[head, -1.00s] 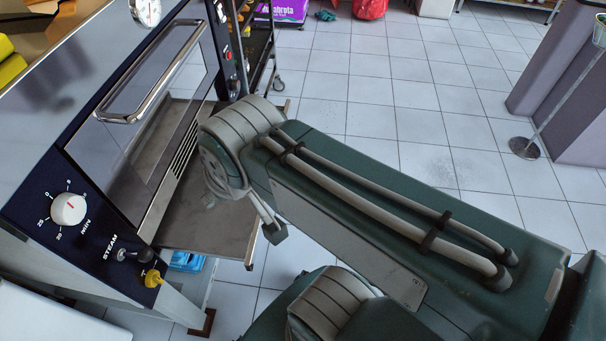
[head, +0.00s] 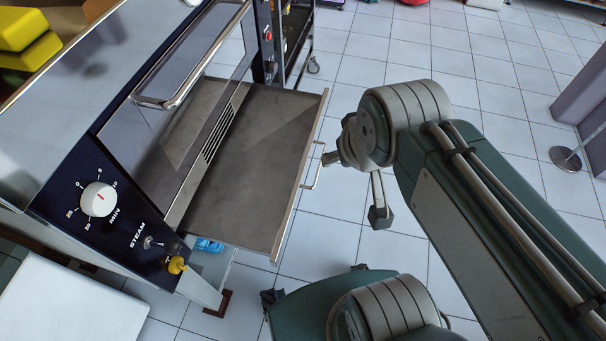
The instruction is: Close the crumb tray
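The crumb tray (head: 250,165) is a flat dark metal sheet with a pale front rim and a small bar handle (head: 314,168). It sticks well out of the slot under the oven door, so it stands open. A dark-tipped part, seemingly of my gripper (head: 379,213), hangs below the rounded wrist joint. I see nothing held.
A dark wheeled rack (head: 299,35) stands behind. A post base (head: 565,158) is at right. Tiled floor beyond the tray is clear.

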